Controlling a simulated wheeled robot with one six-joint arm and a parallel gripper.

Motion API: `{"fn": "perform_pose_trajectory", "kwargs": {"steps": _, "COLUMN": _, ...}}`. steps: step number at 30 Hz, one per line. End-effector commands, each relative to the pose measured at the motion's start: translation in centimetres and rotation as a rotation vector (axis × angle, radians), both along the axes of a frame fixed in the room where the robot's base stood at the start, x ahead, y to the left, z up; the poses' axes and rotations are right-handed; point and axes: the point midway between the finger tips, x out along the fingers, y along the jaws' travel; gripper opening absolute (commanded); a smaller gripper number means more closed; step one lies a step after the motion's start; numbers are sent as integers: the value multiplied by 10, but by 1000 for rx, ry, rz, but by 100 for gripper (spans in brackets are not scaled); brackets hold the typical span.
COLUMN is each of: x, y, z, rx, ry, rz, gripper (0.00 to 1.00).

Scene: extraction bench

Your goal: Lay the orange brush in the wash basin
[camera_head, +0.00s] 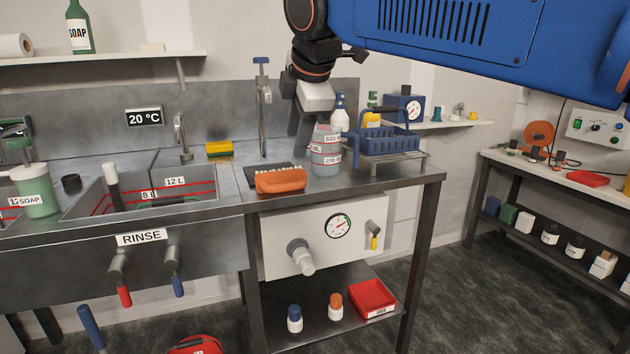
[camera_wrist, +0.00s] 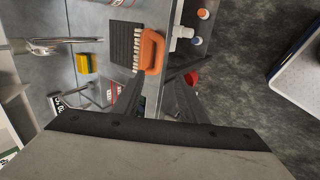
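The orange brush (camera_head: 280,180) lies on the steel bench at the front edge of a dark ridged mat (camera_head: 253,170), right of the sink. In the wrist view the brush (camera_wrist: 153,52) shows white bristles towards the mat (camera_wrist: 121,45). My gripper (camera_head: 302,148) is above the bench behind the brush; its fingers (camera_wrist: 155,85) are apart with nothing between them. A basin (camera_head: 205,187) with red level lines sits above a RINSE label. Another basin (camera_head: 5,217) is cut off at the left edge; no wash label is readable.
A translucent labelled beaker (camera_head: 325,160) stands close right of the brush. Further right is a blue rack (camera_head: 382,143). A tall tap (camera_head: 263,105) rises behind the mat, and a yellow sponge (camera_head: 219,149) lies behind the sink. A soap pump bottle (camera_head: 38,190) stands at the left.

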Motion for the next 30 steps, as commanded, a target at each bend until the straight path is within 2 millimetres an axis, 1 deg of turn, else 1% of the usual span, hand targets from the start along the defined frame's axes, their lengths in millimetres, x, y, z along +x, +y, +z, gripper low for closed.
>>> {"fn": "perform_pose_trajectory", "kwargs": {"steps": 2, "x": 3, "y": 5, "z": -2, "rx": -8, "ry": -2, "rz": 15, "gripper": 39}}
{"fn": "perform_pose_trajectory", "kwargs": {"steps": 5, "x": 9, "y": 6, "z": -11, "rx": -10, "ry": -2, "rz": 16, "gripper": 39}}
{"fn": "perform_pose_trajectory", "kwargs": {"steps": 18, "x": 50, "y": 17, "z": -76, "rx": -9, "ry": 0, "rz": 12, "gripper": 39}}
{"fn": "perform_pose_trajectory", "kwargs": {"steps": 21, "x": 58, "y": 19, "z": -88, "rx": -8, "ry": -2, "rz": 12, "gripper": 39}}
{"fn": "perform_pose_trajectory", "kwargs": {"steps": 24, "x": 63, "y": 21, "z": -96, "rx": -8, "ry": -2, "rz": 12, "gripper": 39}}
{"fn": "perform_pose_trajectory", "kwargs": {"steps": 30, "x": 67, "y": 22, "z": -102, "rx": -7, "ry": -3, "rz": 13, "gripper": 39}}
